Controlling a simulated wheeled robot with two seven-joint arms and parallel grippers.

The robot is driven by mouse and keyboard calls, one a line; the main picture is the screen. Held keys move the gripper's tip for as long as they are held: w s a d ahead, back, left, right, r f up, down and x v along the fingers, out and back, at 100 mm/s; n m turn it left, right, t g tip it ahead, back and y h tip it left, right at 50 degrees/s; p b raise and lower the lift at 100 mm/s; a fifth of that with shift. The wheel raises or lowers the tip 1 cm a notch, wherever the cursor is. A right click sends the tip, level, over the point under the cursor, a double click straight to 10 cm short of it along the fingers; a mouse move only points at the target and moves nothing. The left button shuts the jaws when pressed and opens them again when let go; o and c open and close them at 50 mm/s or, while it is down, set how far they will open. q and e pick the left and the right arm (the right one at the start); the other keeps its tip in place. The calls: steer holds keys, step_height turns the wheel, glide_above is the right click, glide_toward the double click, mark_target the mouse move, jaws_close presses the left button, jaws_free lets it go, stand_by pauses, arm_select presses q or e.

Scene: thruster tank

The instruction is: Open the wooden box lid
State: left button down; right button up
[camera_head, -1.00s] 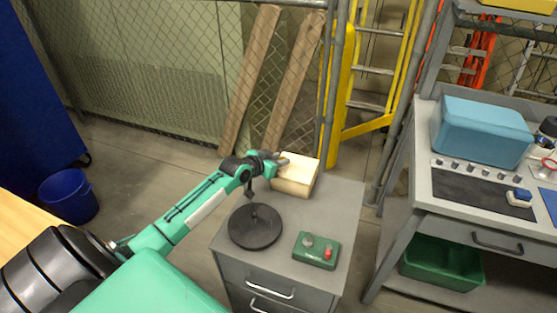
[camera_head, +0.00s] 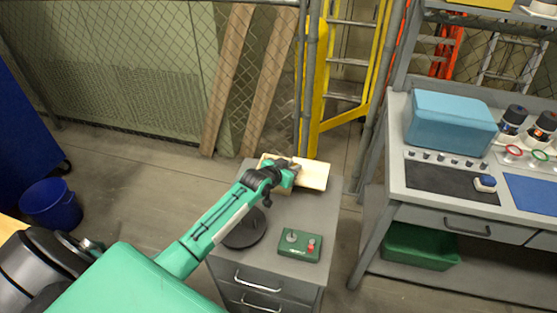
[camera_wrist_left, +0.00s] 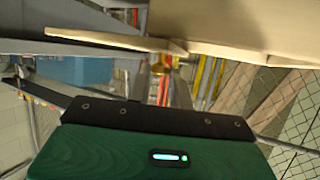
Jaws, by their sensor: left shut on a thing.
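The wooden box (camera_head: 283,189) sits at the back of the grey drawer cabinet's top, mostly hidden behind my left arm. Its pale lid (camera_head: 315,176) shows as a panel reaching out to the right of the gripper and looks tilted open. My left gripper (camera_head: 290,168) is at the lid and shut on it; the fingertips are hard to make out. In the left wrist view, a pale wooden panel (camera_wrist_left: 240,25) with a thin edge fills the top right, above the green gripper body. My right gripper is not in view.
On the cabinet top (camera_head: 322,215) are a black round base (camera_head: 243,234), partly behind my arm, and a green control box (camera_head: 300,245) with a red button. A workbench with a blue case (camera_head: 450,122) stands to the right. A mesh fence and leaning planks (camera_head: 270,85) are behind.

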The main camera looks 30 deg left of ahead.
arm_select(q)
steer(key=shift+d, duration=0.2)
steer(key=c, duration=1.3)
jaws_free()
steer(key=b+v, duration=0.1)
steer(key=v, duration=1.2)
steer(key=shift+s+a+r, duration=0.1)
steer(key=shift+s, duration=0.3)
